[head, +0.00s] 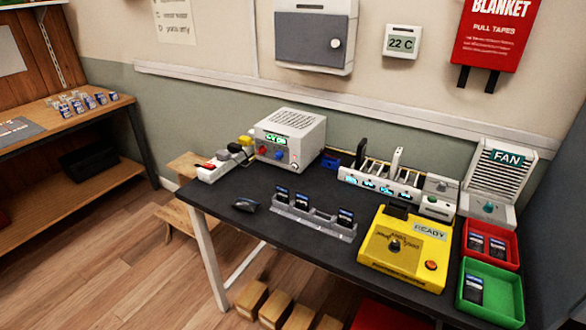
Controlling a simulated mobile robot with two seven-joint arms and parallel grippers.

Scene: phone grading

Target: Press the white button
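No part clearly reads as a white button. A round white knob or button (336,43) sits on the dark front of a white wall box (313,9); I cannot tell which it is. A small white box (440,205) at the right end of the charging rack carries small parts on top, too small to make out. The yellow tester (375,250) has a black dial (394,245), an orange-red button (431,265) and a READY display (430,231). Neither of my grippers is in view.
The dark table (225,190) also holds a white power supply (290,135), a charging rack (380,186), a grey phone stand (312,218), a FAN unit (490,205), a red tray (510,251) and a green tray (508,304). Wooden blocks (276,307) lie below in front.

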